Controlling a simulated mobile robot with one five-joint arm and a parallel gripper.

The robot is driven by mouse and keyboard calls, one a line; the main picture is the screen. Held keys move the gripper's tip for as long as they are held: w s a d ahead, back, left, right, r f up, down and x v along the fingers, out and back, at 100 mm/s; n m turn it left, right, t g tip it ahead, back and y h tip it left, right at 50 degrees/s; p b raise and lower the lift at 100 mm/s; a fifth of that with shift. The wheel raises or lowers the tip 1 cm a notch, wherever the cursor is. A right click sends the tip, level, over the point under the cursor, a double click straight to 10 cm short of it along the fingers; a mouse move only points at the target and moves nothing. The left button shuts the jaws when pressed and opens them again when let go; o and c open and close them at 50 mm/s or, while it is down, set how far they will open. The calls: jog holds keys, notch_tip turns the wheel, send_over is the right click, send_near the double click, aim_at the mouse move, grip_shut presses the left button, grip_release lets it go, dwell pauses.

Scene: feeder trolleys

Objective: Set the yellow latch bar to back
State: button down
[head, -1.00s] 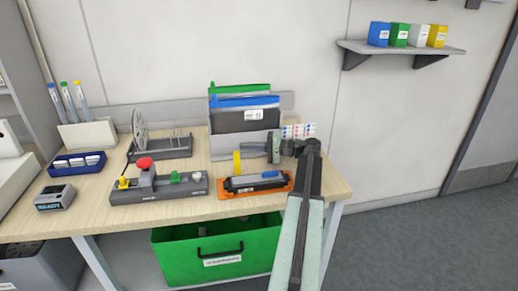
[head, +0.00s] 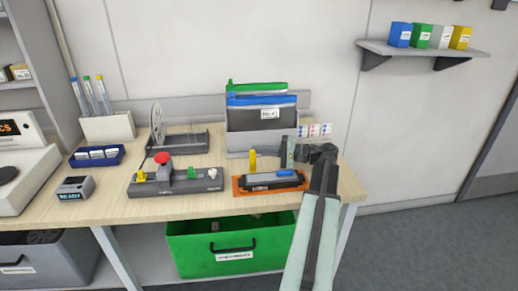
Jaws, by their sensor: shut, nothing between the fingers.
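The yellow latch bar (head: 252,161) stands upright at the back left of a black feeder unit (head: 274,182). The unit lies in an orange tray (head: 240,187) on the bench and has a blue part (head: 286,173) on its top right. My gripper (head: 287,158) is shut and empty. It hangs behind the unit, to the right of the bar in the picture and apart from it. Its fingertips are small and partly hard to make out.
A grey control box (head: 190,186) with a red knob stands left of the tray. A holder with dark folders (head: 262,113) stands behind my gripper. A green bin (head: 190,259) is under the bench (head: 130,209). A wall shelf (head: 400,48) is at upper right.

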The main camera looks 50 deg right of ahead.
jog(key=shift+d, duration=0.1)
jog(key=w+d, duration=0.1)
jog(key=w, duration=0.1)
jog(key=w+d, duration=0.1)
jog(key=d, duration=0.1)
jog(key=shift+w+r, duration=0.1)
jog(key=shift+w, duration=0.3)
jog(key=v, duration=0.7)
jog(key=f+v, duration=0.1)
jog(key=v, duration=0.2)
jog(key=shift+s+a+r, duration=0.1)
jog(key=shift+s+a, duration=0.15)
jog(key=shift+s, duration=0.15)
